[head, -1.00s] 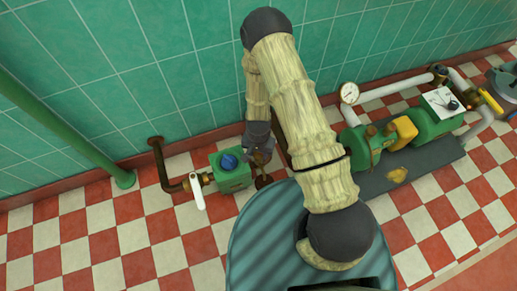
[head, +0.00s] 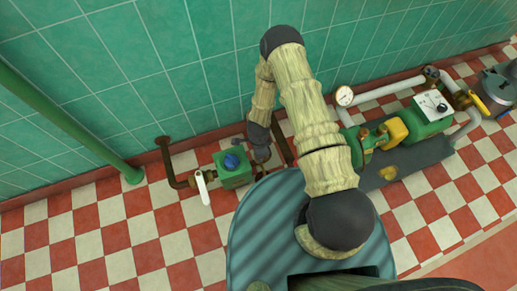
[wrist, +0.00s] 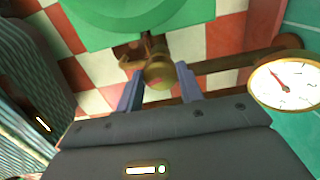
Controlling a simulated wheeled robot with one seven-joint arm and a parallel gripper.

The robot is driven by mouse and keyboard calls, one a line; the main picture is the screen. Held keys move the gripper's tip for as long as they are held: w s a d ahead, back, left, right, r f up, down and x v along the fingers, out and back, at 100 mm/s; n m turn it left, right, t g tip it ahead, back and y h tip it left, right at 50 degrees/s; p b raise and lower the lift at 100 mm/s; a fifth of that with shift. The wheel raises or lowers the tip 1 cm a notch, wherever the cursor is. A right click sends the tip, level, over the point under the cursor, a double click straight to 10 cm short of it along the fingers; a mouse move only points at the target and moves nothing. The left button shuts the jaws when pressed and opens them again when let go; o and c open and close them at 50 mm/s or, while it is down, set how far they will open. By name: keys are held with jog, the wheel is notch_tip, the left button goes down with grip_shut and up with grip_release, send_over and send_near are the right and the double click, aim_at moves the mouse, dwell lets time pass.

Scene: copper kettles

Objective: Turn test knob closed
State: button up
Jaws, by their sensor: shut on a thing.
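A brass knob (wrist: 157,74) with a small reddish mark sits on pipework below a green body in the wrist view. I take it for the test knob. My gripper (wrist: 160,84) has one bluish finger on each side of it and is shut on it. In the head view my gripper (head: 262,154) is low near the wall, just right of the green box with a blue cap (head: 232,163). The knob is hard to make out there, and my arm and gripper hide part of the pipe. I cannot tell how far the knob is turned.
A white lever (head: 202,187) hangs left of the green box. A white-faced gauge (head: 344,95) and a green pump unit with a yellow part (head: 396,131) stand to the right. A green pole (head: 70,125) slants at the left. Checkered floor (head: 90,240) is open at lower left.

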jog(key=shift+m+p, duration=0.75)
jog(key=shift+m, duration=0.55)
jog(key=o, duration=1)
notch_tip(320, 180, up, 17)
jog(key=p, duration=0.6)
jog(key=shift+r, duration=0.2)
